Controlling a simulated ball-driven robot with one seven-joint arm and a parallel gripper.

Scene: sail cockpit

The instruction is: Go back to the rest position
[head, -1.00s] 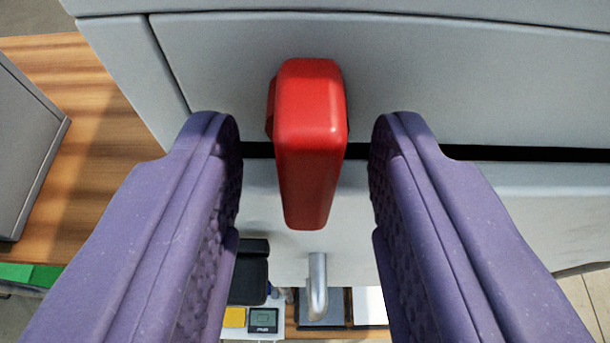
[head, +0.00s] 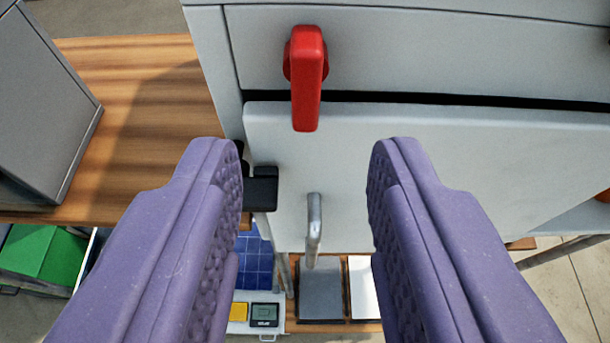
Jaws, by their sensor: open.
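My gripper (head: 305,155) has its two purple fingers wide apart with nothing between them. A red handle (head: 307,78) stands on the grey cabinet front (head: 450,55), ahead of the fingertips and apart from them. The handle points down, and its lower end overlaps the dark gap above a pale panel (head: 440,165). A metal hook-shaped handle (head: 314,225) sticks out from the lower part of that panel, seen between the fingers.
A wooden surface (head: 140,110) with a grey box (head: 40,100) lies to the left. A green object (head: 45,252) is at lower left. Below are a small display device (head: 265,313), a yellow square (head: 238,311) and a dark flat panel (head: 321,290). A black bracket (head: 262,188) is beside the pale panel.

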